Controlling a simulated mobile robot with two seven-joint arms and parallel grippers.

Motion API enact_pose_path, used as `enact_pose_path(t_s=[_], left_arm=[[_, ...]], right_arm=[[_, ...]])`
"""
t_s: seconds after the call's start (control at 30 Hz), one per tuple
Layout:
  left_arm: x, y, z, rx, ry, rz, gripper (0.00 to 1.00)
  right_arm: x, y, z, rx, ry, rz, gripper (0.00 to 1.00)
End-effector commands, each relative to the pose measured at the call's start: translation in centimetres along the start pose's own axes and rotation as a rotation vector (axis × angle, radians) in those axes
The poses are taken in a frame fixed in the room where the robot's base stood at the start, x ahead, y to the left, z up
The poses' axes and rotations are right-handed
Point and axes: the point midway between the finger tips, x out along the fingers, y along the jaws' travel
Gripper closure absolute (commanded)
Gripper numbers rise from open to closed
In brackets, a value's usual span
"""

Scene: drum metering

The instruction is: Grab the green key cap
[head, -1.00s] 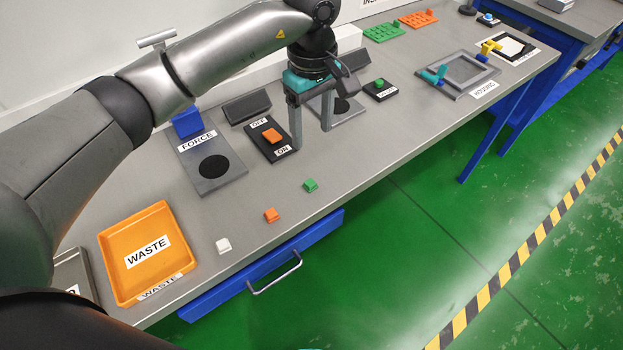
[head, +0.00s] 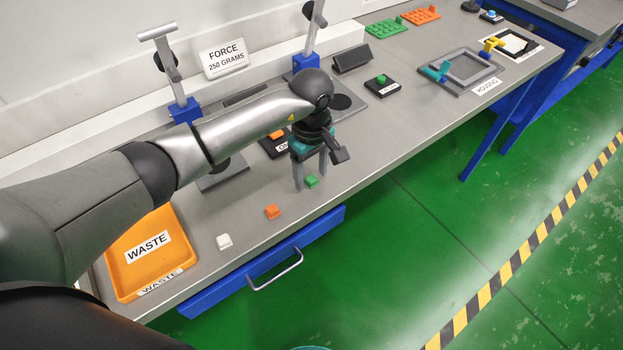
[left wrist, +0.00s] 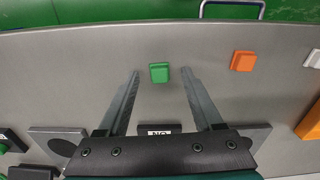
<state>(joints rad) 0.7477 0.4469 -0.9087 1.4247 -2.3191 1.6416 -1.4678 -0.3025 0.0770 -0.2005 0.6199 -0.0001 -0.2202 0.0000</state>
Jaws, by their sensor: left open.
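The green key cap (head: 312,182) lies on the grey workbench near its front edge. My left gripper (head: 311,182) is open above it, and the cap shows between and just beyond its fingers. In the left wrist view the green cap (left wrist: 158,73) lies between the lines of the two open fingers (left wrist: 160,80), near their tips, with nothing held. I cannot tell the exact height of the fingers over the bench.
An orange cap (head: 272,212) and a white cap (head: 224,241) lie in a row to the left. The orange waste tray (head: 121,280) is further left. The ON/OFF switch block (head: 270,147) is partly hidden behind my arm. The bench edge and drawer handle (head: 275,270) are in front.

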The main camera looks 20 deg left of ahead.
Motion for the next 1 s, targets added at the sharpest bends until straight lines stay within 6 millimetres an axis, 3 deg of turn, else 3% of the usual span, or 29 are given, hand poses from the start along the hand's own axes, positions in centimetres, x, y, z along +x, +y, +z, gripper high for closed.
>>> enact_pose_path(t_s=[0.27,0.87,1.0], left_arm=[[0.38,0.02,-0.01,0.001,0.000,0.001,0.32],[0.34,0.01,-0.02,0.000,0.000,0.001,1.00],[0.34,0.01,-0.02,0.000,0.000,0.001,1.00]], right_arm=[[0.04,0.06,-0.14,0.000,0.002,0.001,0.50],[0.04,0.27,-0.16,-0.001,0.002,0.004,0.50],[0.04,0.28,-0.17,-0.001,0.002,0.004,0.50]])
